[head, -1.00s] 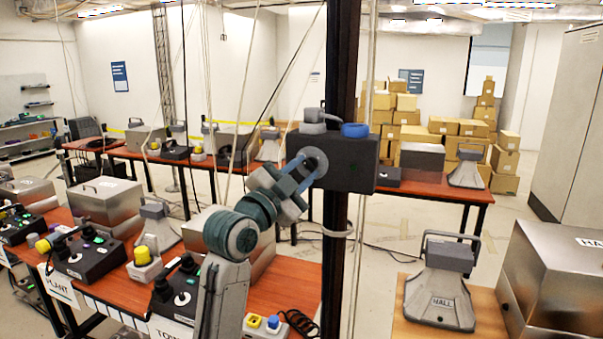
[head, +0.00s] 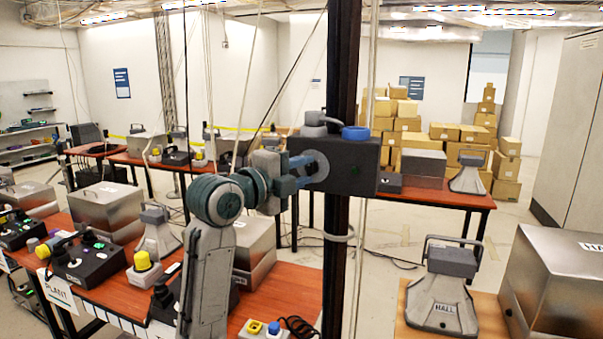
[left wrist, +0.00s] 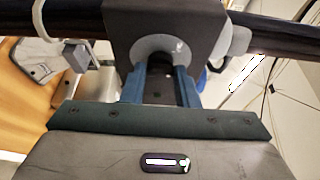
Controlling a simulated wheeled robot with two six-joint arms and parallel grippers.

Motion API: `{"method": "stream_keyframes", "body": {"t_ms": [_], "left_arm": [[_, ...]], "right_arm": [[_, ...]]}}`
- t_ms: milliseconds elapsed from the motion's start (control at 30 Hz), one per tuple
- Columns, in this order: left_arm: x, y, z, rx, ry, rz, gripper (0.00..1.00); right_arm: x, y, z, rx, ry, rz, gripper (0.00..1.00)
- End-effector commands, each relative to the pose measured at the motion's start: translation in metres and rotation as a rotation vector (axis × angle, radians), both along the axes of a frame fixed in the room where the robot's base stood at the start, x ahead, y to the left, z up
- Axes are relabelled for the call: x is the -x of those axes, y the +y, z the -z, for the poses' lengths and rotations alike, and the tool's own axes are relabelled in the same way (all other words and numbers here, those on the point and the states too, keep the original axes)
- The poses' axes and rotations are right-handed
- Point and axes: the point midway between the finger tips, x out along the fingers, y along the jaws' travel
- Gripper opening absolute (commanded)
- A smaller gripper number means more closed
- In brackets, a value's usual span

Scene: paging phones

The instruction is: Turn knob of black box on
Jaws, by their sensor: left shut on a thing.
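The black box (head: 350,180) is fixed to a dark upright post, with a blue cap (head: 355,132) and a grey fitting on top. A round grey knob (head: 320,162) is on its left-hand face. My left gripper (head: 304,168) is at this knob, its blue fingers shut on it. In the left wrist view the black box (left wrist: 200,25) fills the top middle. The grey round knob (left wrist: 160,45) shows ahead of the left gripper (left wrist: 158,75), with one blue finger on each side. The fingers partly hide the knob. My right gripper is not in view.
The dark post (head: 339,250) and hanging cables stand by the box. A red-brown table (head: 275,285) with control boxes and metal cases lies at left. A grey HALL device (head: 440,300) and a metal case (head: 555,280) are at lower right.

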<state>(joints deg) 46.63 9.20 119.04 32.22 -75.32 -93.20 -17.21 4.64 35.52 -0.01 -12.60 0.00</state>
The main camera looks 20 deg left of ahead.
Motion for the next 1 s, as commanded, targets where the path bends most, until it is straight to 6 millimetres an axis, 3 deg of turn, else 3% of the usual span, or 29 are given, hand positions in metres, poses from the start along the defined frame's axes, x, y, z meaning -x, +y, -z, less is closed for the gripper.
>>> {"method": "stream_keyframes", "body": {"t_ms": [600, 1000], "left_arm": [[-0.0001, -0.0025, -0.0058, -0.551, -0.018, 0.002, 0.04], [-0.0001, -0.0032, -0.0073, -0.744, -0.025, -0.001, 0.04]], "right_arm": [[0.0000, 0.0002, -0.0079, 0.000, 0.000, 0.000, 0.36], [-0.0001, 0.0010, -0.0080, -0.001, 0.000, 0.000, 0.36]]}}
